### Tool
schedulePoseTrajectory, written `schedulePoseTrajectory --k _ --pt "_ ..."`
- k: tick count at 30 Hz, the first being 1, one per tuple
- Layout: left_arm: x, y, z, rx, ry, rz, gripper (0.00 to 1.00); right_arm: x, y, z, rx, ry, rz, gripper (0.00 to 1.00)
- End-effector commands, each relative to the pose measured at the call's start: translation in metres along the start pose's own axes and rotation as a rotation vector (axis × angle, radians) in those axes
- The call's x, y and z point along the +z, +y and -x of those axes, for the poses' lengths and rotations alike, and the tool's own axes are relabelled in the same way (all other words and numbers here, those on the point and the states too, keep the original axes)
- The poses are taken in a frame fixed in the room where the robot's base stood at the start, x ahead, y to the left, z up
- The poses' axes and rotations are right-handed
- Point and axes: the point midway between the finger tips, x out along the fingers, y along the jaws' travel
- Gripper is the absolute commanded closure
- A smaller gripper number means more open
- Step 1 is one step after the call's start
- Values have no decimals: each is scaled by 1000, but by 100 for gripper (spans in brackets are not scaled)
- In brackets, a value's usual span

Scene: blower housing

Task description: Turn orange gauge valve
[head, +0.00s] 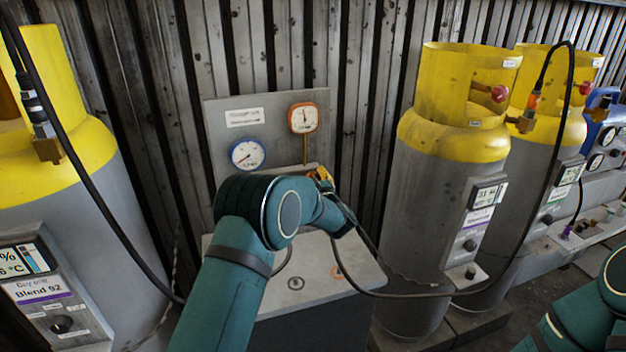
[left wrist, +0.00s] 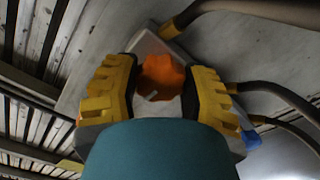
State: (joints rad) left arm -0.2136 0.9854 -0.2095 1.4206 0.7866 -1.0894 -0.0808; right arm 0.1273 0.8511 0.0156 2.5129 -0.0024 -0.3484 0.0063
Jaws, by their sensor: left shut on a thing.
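The orange gauge valve (left wrist: 160,78) shows in the left wrist view as a lobed orange knob. My left gripper (left wrist: 160,92) is shut on it, with one yellow-ridged finger on each side. In the head view my left gripper (head: 322,177) is at the front of the grey panel, below the orange-rimmed gauge (head: 303,117); my arm and gripper hide the knob there. A blue-rimmed gauge (head: 247,154) is left of the orange one. My right arm shows at the lower right of the head view, but its gripper is out of frame.
Yellow-topped grey cylinders stand to the left (head: 85,215) and right (head: 440,200) of the panel (head: 270,105). A dark hose (head: 425,294) loops across the front of the grey cabinet (head: 325,270). Hoses also run close to my left gripper in the wrist view.

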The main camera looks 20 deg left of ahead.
Motion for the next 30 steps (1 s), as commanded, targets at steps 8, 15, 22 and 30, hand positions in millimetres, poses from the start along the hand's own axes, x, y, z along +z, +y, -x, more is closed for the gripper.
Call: schedulePoseTrajectory --k 8,15,22,30 --pt "1 0 0 2 -1 -6 91 0 0 0 0 1 0 53" --pt "1 0 0 1 -1 -5 20 0 0 0 0 1 0 53" --pt "0 0 0 0 -1 -4 20 0 0 0 0 1 0 53" --pt "0 1 21 2 -2 -5 20 0 0 0 0 1 0 53"
